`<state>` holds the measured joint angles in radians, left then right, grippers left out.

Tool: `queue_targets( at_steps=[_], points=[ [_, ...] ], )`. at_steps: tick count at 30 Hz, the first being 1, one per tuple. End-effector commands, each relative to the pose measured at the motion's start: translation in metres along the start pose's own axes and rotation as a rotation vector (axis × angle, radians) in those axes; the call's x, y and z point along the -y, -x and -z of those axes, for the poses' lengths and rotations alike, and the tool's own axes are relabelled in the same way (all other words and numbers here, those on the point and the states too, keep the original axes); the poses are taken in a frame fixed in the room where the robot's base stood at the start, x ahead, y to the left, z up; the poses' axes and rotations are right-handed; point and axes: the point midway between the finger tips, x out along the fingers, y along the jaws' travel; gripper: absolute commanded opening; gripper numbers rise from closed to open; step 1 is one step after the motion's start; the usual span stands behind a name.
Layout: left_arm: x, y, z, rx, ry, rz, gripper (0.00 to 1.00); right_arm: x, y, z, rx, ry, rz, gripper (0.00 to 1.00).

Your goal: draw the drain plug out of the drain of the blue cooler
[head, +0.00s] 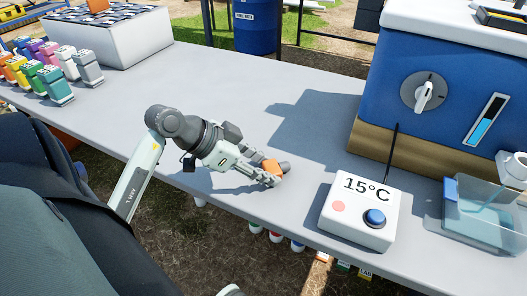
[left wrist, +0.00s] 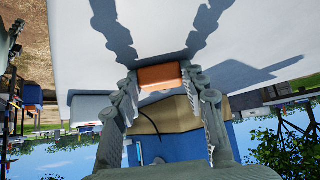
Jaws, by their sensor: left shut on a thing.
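The blue cooler (head: 455,105) stands at the right of the table, with a tan base band and a white lid. A white round fitting (head: 515,168) is at its lower right, cut by the picture edge; I cannot tell whether a plug sits in it. My left gripper (head: 272,172) is low over the mid table, left of the cooler and apart from it. It is shut on an orange block (head: 270,167), which also shows between the fingertips in the left wrist view (left wrist: 160,76). I cannot tell whether this block is the drain plug.
A white box marked 15°C with a blue button (head: 375,218) stands before the cooler. A clear basin (head: 470,225) is at the right under the fitting. Several coloured bottles (head: 55,82) and a white case (head: 120,45) are at the left. The middle table is clear.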

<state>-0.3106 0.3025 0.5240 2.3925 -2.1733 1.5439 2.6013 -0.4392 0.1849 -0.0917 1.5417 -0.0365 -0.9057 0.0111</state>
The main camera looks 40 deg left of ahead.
Motion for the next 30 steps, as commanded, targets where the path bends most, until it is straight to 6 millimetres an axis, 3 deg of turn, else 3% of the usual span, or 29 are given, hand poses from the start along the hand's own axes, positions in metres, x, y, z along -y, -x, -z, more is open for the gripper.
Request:
queue_targets(
  at_steps=[12,13,18,30],
  points=[
    [-0.0011,-0.0058,-0.0081,0.014,0.006,-0.007,0.19,0.0085,-0.0004,0.0033,-0.005,-0.01,0.012,0.0],
    [-0.0012,-0.006,-0.0084,0.014,0.007,-0.008,0.45,0.0086,-0.0004,0.0034,-0.005,-0.01,0.012,0.0],
    [-0.0013,-0.0063,-0.0097,0.018,0.008,-0.008,0.66,0.0083,-0.0006,0.0033,-0.005,-0.01,0.012,0.0],
    [0.0002,-0.0008,-0.0095,0.018,0.008,-0.004,0.66,0.0011,-0.0006,0.0001,0.0,-0.001,0.002,0.0]
  ],
)
